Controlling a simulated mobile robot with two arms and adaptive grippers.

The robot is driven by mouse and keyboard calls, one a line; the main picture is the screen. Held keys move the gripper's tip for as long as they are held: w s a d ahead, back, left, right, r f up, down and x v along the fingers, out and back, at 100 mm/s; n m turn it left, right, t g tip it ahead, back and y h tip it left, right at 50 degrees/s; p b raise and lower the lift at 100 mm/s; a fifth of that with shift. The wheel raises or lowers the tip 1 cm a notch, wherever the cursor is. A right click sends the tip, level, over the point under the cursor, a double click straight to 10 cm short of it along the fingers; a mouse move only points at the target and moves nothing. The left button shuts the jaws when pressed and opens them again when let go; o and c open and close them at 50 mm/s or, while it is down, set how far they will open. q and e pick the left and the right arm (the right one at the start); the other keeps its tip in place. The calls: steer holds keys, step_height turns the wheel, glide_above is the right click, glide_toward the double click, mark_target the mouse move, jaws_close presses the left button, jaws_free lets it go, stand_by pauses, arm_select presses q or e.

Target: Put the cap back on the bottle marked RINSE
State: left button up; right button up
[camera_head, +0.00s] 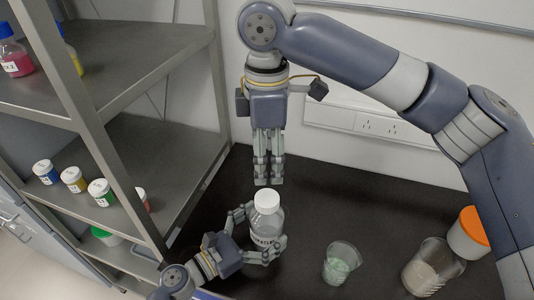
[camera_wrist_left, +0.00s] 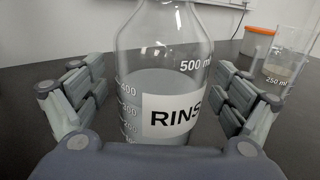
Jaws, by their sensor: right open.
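The clear bottle (camera_head: 266,226) marked RINSE stands upright on the dark bench, partly filled with clear liquid. Its label faces my left wrist camera (camera_wrist_left: 175,115). A white cap (camera_head: 266,200) sits on top of its neck; I cannot tell how tightly it is seated. My left gripper (camera_head: 262,232) is open low around the bottle, one finger on each side. In the left wrist view gaps show between fingers and glass. My right gripper (camera_head: 268,182) points down just above the cap, open, with its fingers near each other and nothing visible between them.
A beaker with pale green contents (camera_head: 341,264), a larger beaker (camera_head: 432,268) and an orange-lidded jar (camera_head: 468,236) stand to the right. A grey shelf (camera_head: 150,150) with several small jars and bottles is at left. A wall with sockets (camera_head: 375,125) stands behind.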

arm_select(q)
steer(key=v, duration=1.2)
steer(key=shift+s, duration=0.1)
stand_by(0.4)
